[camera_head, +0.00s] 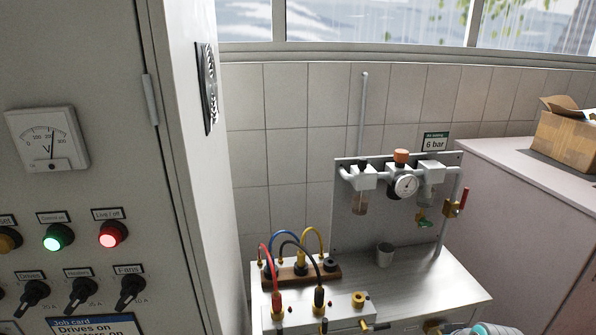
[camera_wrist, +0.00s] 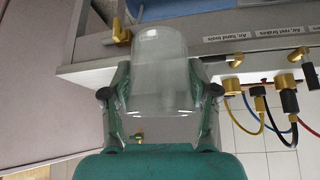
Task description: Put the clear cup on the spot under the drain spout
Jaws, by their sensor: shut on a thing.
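The clear cup (camera_wrist: 160,75) is between the two fingers of my gripper (camera_wrist: 160,95) in the wrist view. The fingers press on its sides and the view passes through its wall. In the head view only a teal part of my gripper (camera_head: 490,329) shows at the bottom edge, in front of the bench; the cup is hard to make out there. The air unit on the back panel has a green drain fitting (camera_head: 423,218) under its right bowl, above the bench top (camera_head: 425,280). I cannot make out a marked spot below it.
A red-handled valve (camera_head: 463,200) is at the right. Coloured cables (camera_head: 290,245) and a plug block fill the front left. A cabinet (camera_head: 90,150) stands left, a cardboard box (camera_head: 565,135) right.

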